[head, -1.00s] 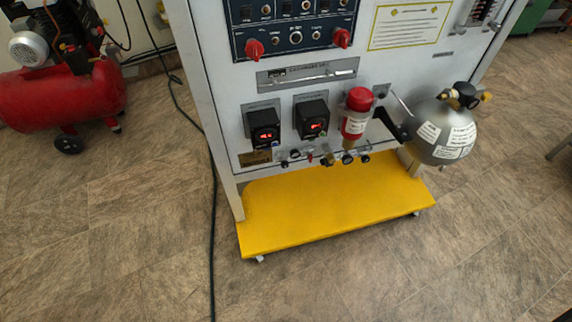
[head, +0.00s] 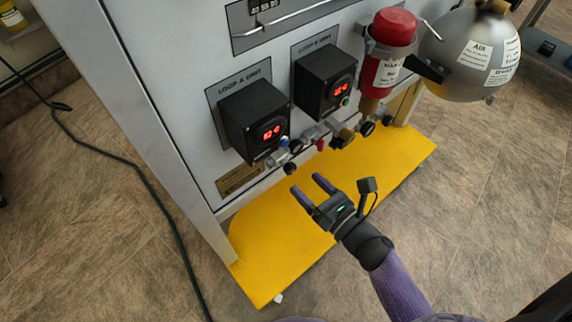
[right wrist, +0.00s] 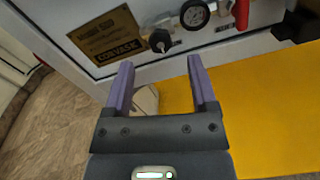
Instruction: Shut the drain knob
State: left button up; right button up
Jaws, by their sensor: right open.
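Several small knobs and fittings line the lower edge of the white panel; I cannot tell for sure which is the drain knob. A black knob (head: 290,168) sits lowest at the left of this row. In the right wrist view a black knob (right wrist: 160,41) on a metal fitting appears just beyond the fingertips, beside a round gauge (right wrist: 195,14). My right gripper (head: 307,184) is open and empty, in front of and below the row, its fingers toward the panel, apart from the knobs. It also shows in the right wrist view (right wrist: 160,62). My left gripper is not in view.
A yellow base shelf (head: 270,265) juts out below the panel. Two black display units (head: 254,122), a red-capped filter (head: 392,40) and a grey tank (head: 465,55) stick out above. A dark cable (head: 160,190) lies on the floor at left.

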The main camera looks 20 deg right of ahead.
aim_at(293, 171)
jog(key=b+x, duration=0.1)
jog(key=x, duration=0.5)
jog(key=shift+w+f, duration=0.1)
grip_shut()
